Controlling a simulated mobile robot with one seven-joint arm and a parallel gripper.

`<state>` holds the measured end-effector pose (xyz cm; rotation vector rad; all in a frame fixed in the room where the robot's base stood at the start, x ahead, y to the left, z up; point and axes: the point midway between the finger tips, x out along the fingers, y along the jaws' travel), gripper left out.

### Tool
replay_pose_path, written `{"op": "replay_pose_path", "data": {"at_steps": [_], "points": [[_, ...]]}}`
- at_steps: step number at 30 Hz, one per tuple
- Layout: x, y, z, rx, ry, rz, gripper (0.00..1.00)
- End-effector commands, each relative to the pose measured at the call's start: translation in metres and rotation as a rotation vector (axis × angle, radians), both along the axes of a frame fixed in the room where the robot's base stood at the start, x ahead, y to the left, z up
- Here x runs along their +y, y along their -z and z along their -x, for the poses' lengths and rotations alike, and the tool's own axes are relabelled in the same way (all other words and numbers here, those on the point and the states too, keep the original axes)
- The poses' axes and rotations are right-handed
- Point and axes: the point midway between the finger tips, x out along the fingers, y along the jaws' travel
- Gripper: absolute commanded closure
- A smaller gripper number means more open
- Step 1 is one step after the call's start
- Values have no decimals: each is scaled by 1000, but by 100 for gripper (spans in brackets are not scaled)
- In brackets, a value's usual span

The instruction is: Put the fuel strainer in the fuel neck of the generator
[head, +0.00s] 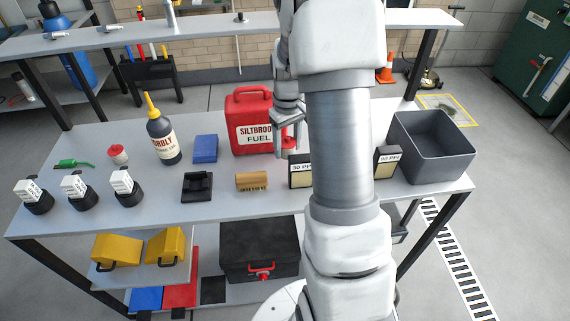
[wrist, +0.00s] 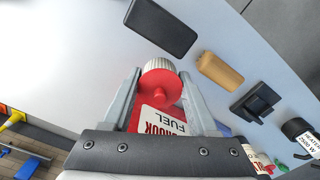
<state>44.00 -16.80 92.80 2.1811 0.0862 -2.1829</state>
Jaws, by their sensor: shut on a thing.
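My gripper (wrist: 158,80) is shut on a small round piece (wrist: 160,84) with a red face and a pale ribbed end. I cannot tell for sure whether this piece is the fuel strainer. In the head view my gripper (head: 287,147) hangs above the table just right of the red fuel can (head: 246,112), partly behind my arm. The can's label also shows between the fingers in the wrist view (wrist: 165,122). I cannot make out a generator or its fuel neck; my arm hides part of the table.
A grey bin (head: 432,150) stands at the right end.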

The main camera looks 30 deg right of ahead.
Motion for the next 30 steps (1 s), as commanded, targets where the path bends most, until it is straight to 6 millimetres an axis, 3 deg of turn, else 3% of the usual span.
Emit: {"op": "replay_pose_path", "data": {"at_steps": [1,10,16,28,29,30], "points": [[0,10,1,3,0,-1,100],[0,34,0,2,-1,-1,100],[0,65,1,3,-1,-1,100],[0,71,0,-1,0,1,100],[0,70,0,-1,0,1,37],[0,69,0,-1,0,1,30]]}}
